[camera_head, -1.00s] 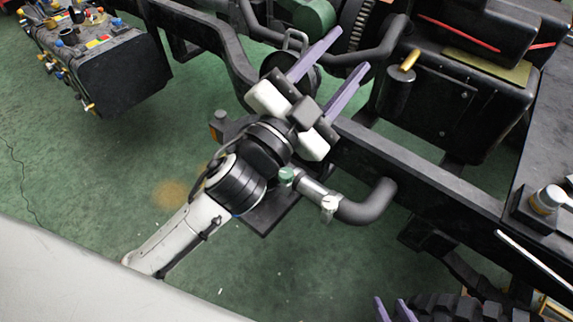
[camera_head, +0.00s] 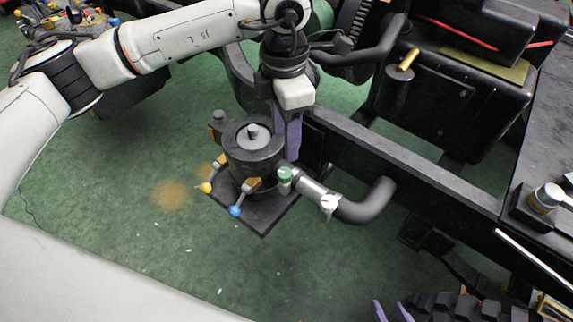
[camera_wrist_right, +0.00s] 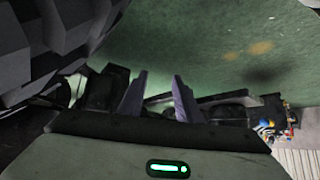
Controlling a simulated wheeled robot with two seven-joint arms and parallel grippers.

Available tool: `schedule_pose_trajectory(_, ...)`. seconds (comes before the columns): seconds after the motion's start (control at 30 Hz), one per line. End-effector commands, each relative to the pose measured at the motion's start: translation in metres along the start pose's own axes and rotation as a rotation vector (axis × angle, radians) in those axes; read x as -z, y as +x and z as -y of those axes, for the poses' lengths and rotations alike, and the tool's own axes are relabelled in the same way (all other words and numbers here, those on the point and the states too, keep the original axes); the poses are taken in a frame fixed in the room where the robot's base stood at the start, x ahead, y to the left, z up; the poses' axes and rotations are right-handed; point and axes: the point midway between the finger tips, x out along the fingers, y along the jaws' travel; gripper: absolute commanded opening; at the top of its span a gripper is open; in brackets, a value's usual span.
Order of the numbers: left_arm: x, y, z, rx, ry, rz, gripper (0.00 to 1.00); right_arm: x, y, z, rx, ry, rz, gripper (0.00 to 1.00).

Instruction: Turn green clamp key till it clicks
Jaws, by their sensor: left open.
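The green clamp key (camera_head: 286,174) sits at the joint between a silver pipe collar (camera_head: 312,191) and the black cylindrical unit (camera_head: 252,148). My left gripper (camera_head: 288,138) points down just above and behind the key, at the right side of the cylinder. Its purple fingers overlap in this view, open, and I see nothing held. I cannot tell whether they touch the cylinder. My right gripper (camera_head: 392,312) shows only its purple fingertips at the bottom edge in the head view. In the right wrist view its fingers (camera_wrist_right: 160,100) stand apart, open and empty.
A black curved hose (camera_head: 370,205) runs right from the collar. A yellow knob (camera_head: 206,188) and a blue knob (camera_head: 235,211) stick out from the cylinder's base. The dark chassis rail (camera_head: 400,165) runs behind. Green floor (camera_head: 110,190) is free at left.

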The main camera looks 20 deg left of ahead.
Motion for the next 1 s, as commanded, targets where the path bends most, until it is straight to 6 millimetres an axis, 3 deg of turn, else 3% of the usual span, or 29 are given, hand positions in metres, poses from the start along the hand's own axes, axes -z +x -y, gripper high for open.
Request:
schedule_pose_trajectory(0.5, 0.002, 0.084, 0.0, 0.001, 0.001, -0.007, 0.45, 0.004, 0.005, -0.001, 0.0, -0.001, -0.014, 0.31)
schedule_pose_trajectory(0.7, 0.002, 0.099, 0.0, 0.0, 0.0, -0.005, 0.45, 0.004, 0.005, -0.001, 0.0, -0.001, -0.015, 0.31)
schedule_pose_trajectory(1.0, 0.001, 0.1, 0.0, 0.0, 0.001, -0.004, 0.43, 0.004, 0.005, -0.002, 0.0, -0.002, -0.014, 0.31)
